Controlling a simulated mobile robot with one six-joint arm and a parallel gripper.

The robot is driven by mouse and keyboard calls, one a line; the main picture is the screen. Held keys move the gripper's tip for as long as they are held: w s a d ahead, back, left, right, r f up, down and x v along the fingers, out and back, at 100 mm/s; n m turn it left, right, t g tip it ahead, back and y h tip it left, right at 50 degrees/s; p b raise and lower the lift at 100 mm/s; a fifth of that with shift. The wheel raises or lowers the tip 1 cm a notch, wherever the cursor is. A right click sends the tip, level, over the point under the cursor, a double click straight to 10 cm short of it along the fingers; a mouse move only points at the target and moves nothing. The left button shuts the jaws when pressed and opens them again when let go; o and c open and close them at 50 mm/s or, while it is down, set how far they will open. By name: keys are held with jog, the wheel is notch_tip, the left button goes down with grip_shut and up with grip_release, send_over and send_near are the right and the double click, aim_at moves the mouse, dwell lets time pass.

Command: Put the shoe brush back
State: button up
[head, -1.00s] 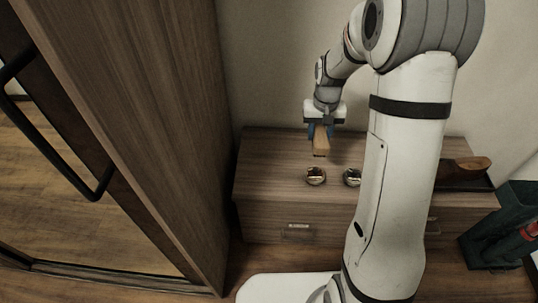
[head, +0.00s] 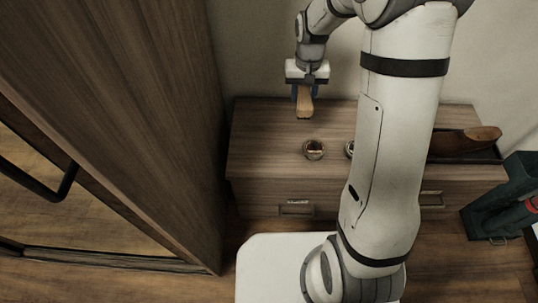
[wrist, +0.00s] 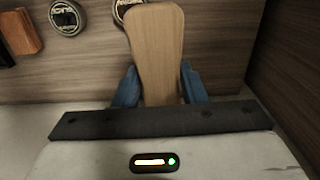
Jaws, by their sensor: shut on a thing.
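The shoe brush (head: 304,107) shows as a light wooden handle pointing down from my gripper (head: 305,94) in the head view. My gripper is shut on it, with its blue fingers on either side. It holds the brush above the back left part of the low wooden cabinet (head: 262,140), behind the tins. In the wrist view the brush (wrist: 155,45) stands out between the blue fingers of my gripper (wrist: 158,85). Its bristles are not visible in either view.
Two round tins, one left (head: 314,149) and one partly behind my arm (head: 350,149), sit on the cabinet top. A dark tray (head: 440,155) holding a brown shoe (head: 465,141) is at right. A reddish-brown block (wrist: 20,32) shows in the wrist view. A tall wardrobe (head: 130,120) bounds the left.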

jog(key=s+a+f+b, duration=0.4)
jog(key=a+f+b, duration=0.5)
jog(key=a+b, duration=0.1)
notch_tip(320, 180, down, 9)
jog(key=b, duration=0.4)
jog(key=shift+a+f, duration=0.15)
jog(key=shift+f, duration=0.15)
jog(key=o, duration=0.9)
jog(key=shift+o, duration=0.2)
